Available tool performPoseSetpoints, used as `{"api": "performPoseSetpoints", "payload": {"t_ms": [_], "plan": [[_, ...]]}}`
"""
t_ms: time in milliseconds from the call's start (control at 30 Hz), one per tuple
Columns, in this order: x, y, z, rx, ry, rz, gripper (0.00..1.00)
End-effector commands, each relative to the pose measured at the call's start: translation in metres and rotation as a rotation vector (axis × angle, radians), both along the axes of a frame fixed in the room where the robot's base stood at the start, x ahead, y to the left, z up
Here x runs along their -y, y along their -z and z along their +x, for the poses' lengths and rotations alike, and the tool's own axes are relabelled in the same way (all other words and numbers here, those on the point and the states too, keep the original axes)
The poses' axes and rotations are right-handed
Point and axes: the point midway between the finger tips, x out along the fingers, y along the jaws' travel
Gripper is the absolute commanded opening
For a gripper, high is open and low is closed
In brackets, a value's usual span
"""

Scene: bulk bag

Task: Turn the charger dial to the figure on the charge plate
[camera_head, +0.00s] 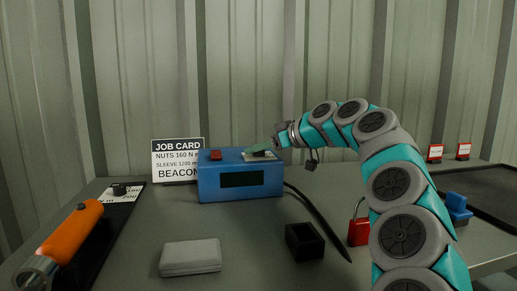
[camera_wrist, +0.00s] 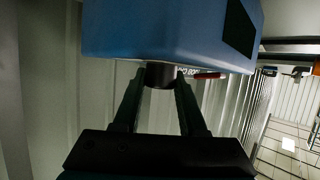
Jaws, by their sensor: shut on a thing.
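The blue charger (camera_head: 240,185) stands on the bench, with a dark blank display on its front. In the wrist view its blue body (camera_wrist: 165,30) fills the upper middle. The charger dial (camera_wrist: 160,76) is a dark round knob beside a white scale (camera_wrist: 195,72), whose figures are mostly hidden. My gripper (camera_wrist: 160,78) is shut on the dial, one finger on each side. In the head view my gripper (camera_head: 264,149) reaches in from the right over the charger's top. I cannot make out a charge plate or its figure.
A job card (camera_head: 178,160) stands behind the charger, partly hidden. A red switch (camera_head: 216,155) is on the charger's top left. An orange-handled tool (camera_head: 75,230), a grey case (camera_head: 190,257), a black open box (camera_head: 304,242) and a red padlock (camera_head: 359,231) lie around. A black cable runs right.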

Motion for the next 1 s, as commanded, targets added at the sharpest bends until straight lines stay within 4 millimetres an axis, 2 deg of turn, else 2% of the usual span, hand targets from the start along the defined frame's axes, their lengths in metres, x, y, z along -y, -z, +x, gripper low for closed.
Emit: {"api": "performPoseSetpoints", "payload": {"t_ms": [500,1000], "plan": [[-0.001,0.0013,0.0003,-0.003,-0.084,-0.002,0.0],[-0.0005,0.0006,-0.0002,-0.002,-0.093,0.0,0.0]]}}
